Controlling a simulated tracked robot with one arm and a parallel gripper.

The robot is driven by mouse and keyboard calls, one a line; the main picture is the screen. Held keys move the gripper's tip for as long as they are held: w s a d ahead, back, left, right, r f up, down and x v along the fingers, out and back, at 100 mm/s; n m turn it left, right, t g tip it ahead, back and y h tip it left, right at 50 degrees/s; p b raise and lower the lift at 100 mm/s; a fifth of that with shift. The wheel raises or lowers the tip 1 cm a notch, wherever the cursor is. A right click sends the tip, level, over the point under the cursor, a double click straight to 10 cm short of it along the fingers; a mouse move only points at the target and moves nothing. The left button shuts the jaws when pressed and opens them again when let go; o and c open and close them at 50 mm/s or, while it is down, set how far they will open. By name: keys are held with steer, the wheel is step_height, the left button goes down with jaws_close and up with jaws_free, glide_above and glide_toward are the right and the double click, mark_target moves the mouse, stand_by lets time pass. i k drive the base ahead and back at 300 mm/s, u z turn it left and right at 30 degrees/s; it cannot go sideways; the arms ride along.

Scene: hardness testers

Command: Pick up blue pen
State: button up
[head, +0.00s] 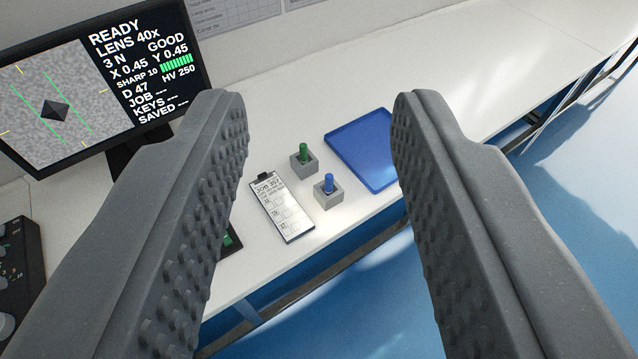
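The blue pen (328,182) stands upright in a small grey block holder (328,198) near the front edge of the white bench; only its short top shows above the block. My gripper (320,110) is open and empty, with its two grey, studded fingers wide apart on either side of the view. The blue pen appears between the fingers, beyond them and apart from them.
A green pen (303,151) stands in another grey block (304,166) just behind. A clipboard (282,208) lies left, a blue tray or mat (362,146) right. A monitor (100,75) and control box (18,270) stand left. The bench (470,75) is clear at back right.

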mark_target(328, 177)
steer(key=i, duration=0.85)
steer(key=z, duration=0.05)
